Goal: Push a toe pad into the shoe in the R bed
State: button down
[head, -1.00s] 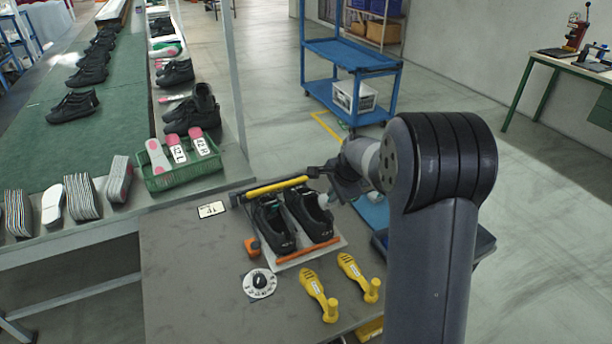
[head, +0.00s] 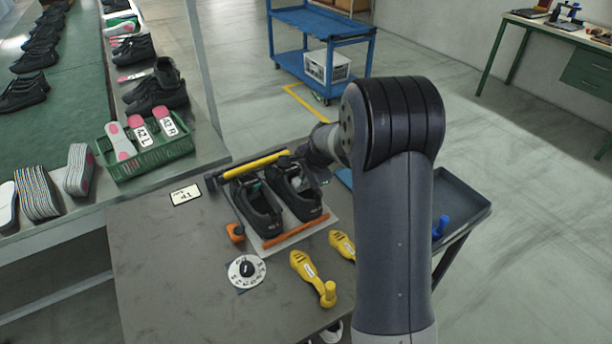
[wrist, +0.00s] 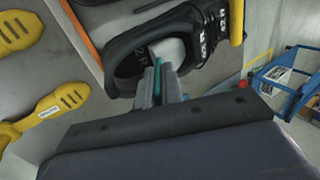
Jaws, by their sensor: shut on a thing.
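Two black shoes stand side by side in a cradle on the grey table, the left shoe (head: 257,207) and the right shoe (head: 303,203). My gripper (wrist: 160,80) reaches into the opening of the right shoe, its fingers shut on a toe pad. The pad shows as a pale rounded piece (wrist: 170,48) inside the shoe in the wrist view, with a thin teal strip between the fingers. How deep the pad sits is hidden by the upper. A small green patch shows inside the left shoe.
A yellow bar (head: 256,164) crosses the cradle's far end and an orange bar (head: 295,232) its near end. Yellow foot-shaped tools (head: 312,275), a round dial (head: 246,271) and a size card (head: 185,195) lie on the table. A green crate (head: 150,159) of insoles stands left.

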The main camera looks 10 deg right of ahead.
aim_at(297, 179)
notch_tip(297, 179, down, 2)
jog(key=shift+f+b, duration=0.1)
jog(key=shift+b, duration=0.55)
jog(key=shift+w+a+f+b, duration=0.2)
jog(key=shift+w+f+b, duration=0.05)
jog(key=shift+w+f, duration=0.35)
jog(key=shift+w+a+f+b, duration=0.15)
jog(key=shift+w+f+b, duration=0.05)
jog(key=shift+w+f, duration=0.35)
jog(key=shift+w+a+f+p, duration=0.1)
jog(key=shift+w+a+p, duration=0.1)
jog(key=shift+w, duration=0.35)
jog(key=shift+w+a+f+p, duration=0.15)
jog(key=shift+w+p, duration=0.1)
jog(key=shift+w, duration=0.25)
jog(key=shift+w+a+r+p, duration=0.1)
jog(key=shift+w+a+p, duration=0.1)
jog(key=shift+w, duration=0.35)
jog(key=c, duration=1.5)
grip_release()
jog(key=shift+s+d, duration=0.1)
jog(key=shift+s, duration=0.1)
jog(key=shift+s+d+r, duration=0.15)
jog(key=shift+s+r, duration=0.05)
jog(key=shift+s, duration=0.25)
jog(key=shift+s+d+r, duration=0.1)
jog(key=shift+s+r, duration=0.1)
jog(key=shift+s, duration=0.2)
